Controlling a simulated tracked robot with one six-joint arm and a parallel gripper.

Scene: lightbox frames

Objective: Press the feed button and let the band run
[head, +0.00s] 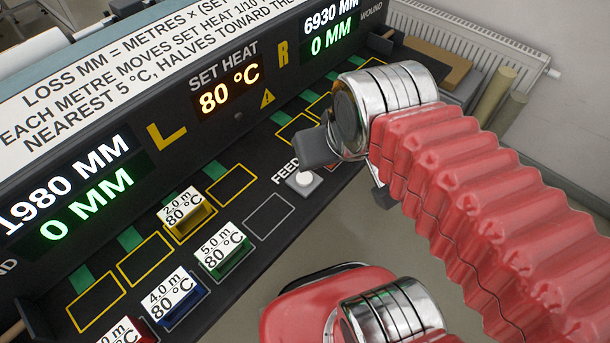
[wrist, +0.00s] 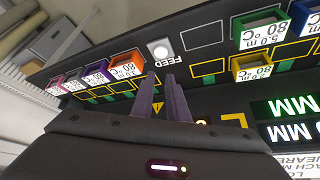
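The feed button (head: 305,179) is a pale round cap on a grey square base, beside the FEED label on the dark bench front. It also shows in the wrist view (wrist: 160,49). My gripper (head: 318,148) is above and behind the button in the head view, apart from it. In the wrist view my two dark fingers (wrist: 161,75) point toward the button, close together with a narrow gap. Nothing shows between them. The displays read 1980 MM and 0 MM at left (head: 90,185), SET HEAT 80 °C (head: 229,90), and 6930 MM and 0 MM at right (head: 331,30).
A yellow block marked 2.0 m (head: 184,215) sits in a yellow-outlined slot. Green (head: 225,250), blue (head: 175,295) and red (head: 127,332) blocks stand in the nearer row. The grey-outlined slot (head: 269,216) beside the button is empty. Several more blocks (wrist: 95,75) line the wrist view's left.

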